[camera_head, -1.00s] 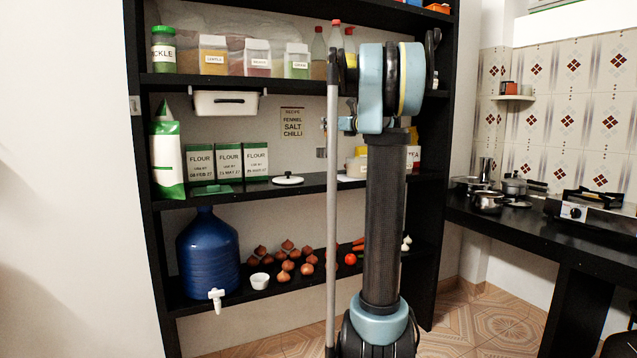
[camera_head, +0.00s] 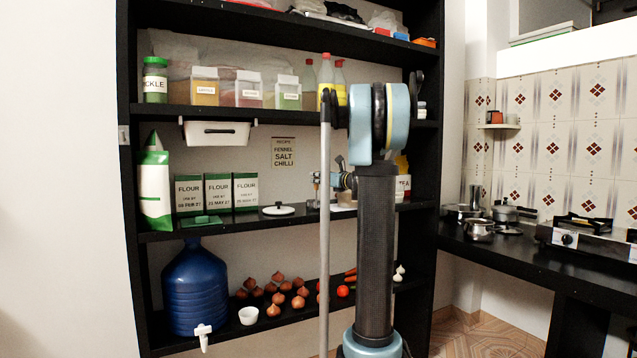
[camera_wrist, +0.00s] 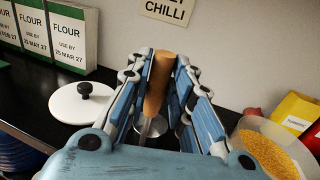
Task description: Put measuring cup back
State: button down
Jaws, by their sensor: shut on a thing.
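The measuring cup (camera_wrist: 158,85) shows in the wrist view as an upright orange-brown handle with a shiny metal part below. My gripper (camera_wrist: 162,64) is shut on its handle; the fingers hide part of the metal end. In the head view my gripper (camera_head: 337,181) is at the middle shelf, right of the recipe card, and the cup is hard to make out. A clear open container of yellow grains (camera_wrist: 268,150) stands right of my gripper. A white lid with a black knob (camera_wrist: 84,102) lies on the shelf to the left, also visible in the head view (camera_head: 278,210).
Flour boxes (camera_head: 217,193) stand left of the lid. A recipe card (camera_head: 283,152) is on the back wall. The upper shelf (camera_head: 240,112) holds labelled jars and bottles. Yellow and red packets (camera_wrist: 297,112) stand behind the grain container. Onions and a blue water jug (camera_head: 197,290) are below.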

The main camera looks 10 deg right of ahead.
jog(key=c, duration=1.4)
grip_release()
jog(key=shift+f, duration=0.1)
